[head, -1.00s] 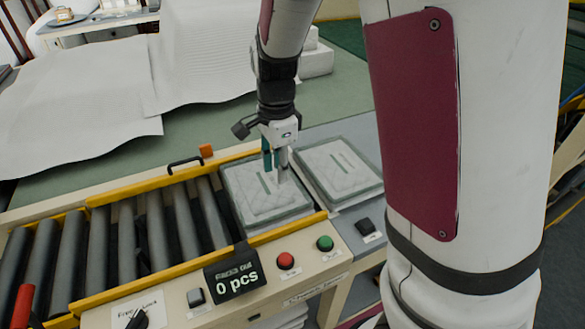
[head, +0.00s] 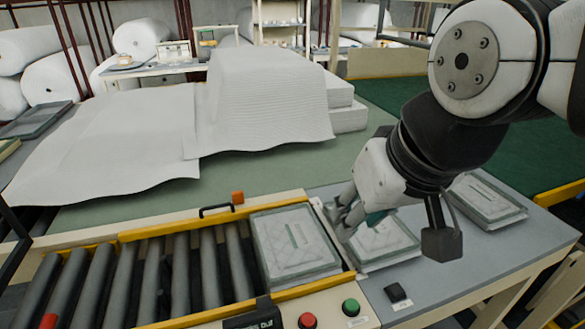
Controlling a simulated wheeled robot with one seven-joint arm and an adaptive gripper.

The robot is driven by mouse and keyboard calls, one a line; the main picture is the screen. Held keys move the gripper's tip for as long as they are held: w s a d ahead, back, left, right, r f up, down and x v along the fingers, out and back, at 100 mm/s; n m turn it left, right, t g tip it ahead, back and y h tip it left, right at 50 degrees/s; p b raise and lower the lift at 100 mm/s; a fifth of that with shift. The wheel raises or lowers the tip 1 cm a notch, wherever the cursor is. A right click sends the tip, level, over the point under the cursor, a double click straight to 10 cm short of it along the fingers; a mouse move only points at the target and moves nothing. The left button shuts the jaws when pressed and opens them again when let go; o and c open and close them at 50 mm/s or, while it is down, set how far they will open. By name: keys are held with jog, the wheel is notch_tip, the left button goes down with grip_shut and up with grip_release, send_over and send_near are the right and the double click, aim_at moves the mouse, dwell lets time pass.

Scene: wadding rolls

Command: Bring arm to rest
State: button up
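My arm comes in from the upper right in the head view, bent, with its wrist angled down to the left. My gripper (head: 347,218) is over the left part of a flat quilted packet (head: 385,242) on the grey table. Its fingers look apart, with nothing seen between them. Whether they touch the packet is unclear. A second quilted packet (head: 297,247) lies at the right end of the roller conveyor, left of my gripper. A third packet (head: 488,202) lies farther right on the table, partly behind my wrist.
The roller conveyor (head: 155,265) has yellow rails. A red button (head: 307,320), a green button (head: 351,306) and a black switch (head: 398,292) are at the front. White wadding sheets (head: 130,140) cover the green table (head: 230,185) behind.

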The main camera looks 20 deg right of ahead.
jog(key=shift+s+r+n, duration=0.1)
jog(key=shift+s+n, duration=0.3)
jog(key=shift+s, duration=0.05)
jog(key=shift+w+f+b, duration=0.4)
jog(key=shift+w, duration=0.05)
